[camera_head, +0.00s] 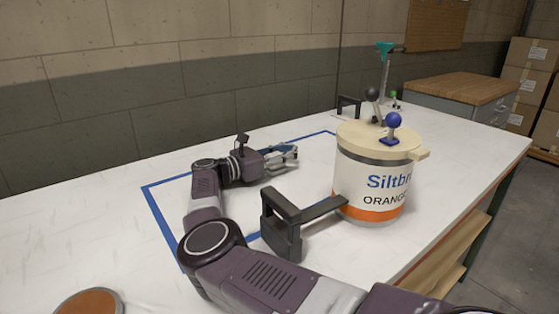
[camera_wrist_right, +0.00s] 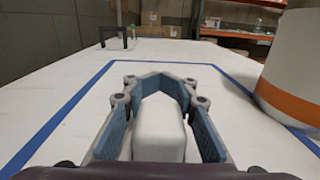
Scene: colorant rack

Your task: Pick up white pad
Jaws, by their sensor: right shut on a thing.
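A white pad (camera_wrist_right: 160,132), a rounded block, sits between the blue-lined fingers of my right gripper (camera_wrist_right: 162,84) in the right wrist view. The fingers are shut on it. In the head view my right gripper (camera_head: 288,156) is low over the white table inside the blue tape outline, left of the large tub. I cannot make out the pad clearly there, and whether it touches the table is unclear. My left gripper is not in view.
A white tub with an orange band (camera_head: 352,170) and blue-knobbed lid stands right of my gripper. A black bracket (camera_head: 284,226) stands at its near left, another (camera_head: 348,106) farther back. An orange-brown disc (camera_head: 90,302) lies front left. The left table area is clear.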

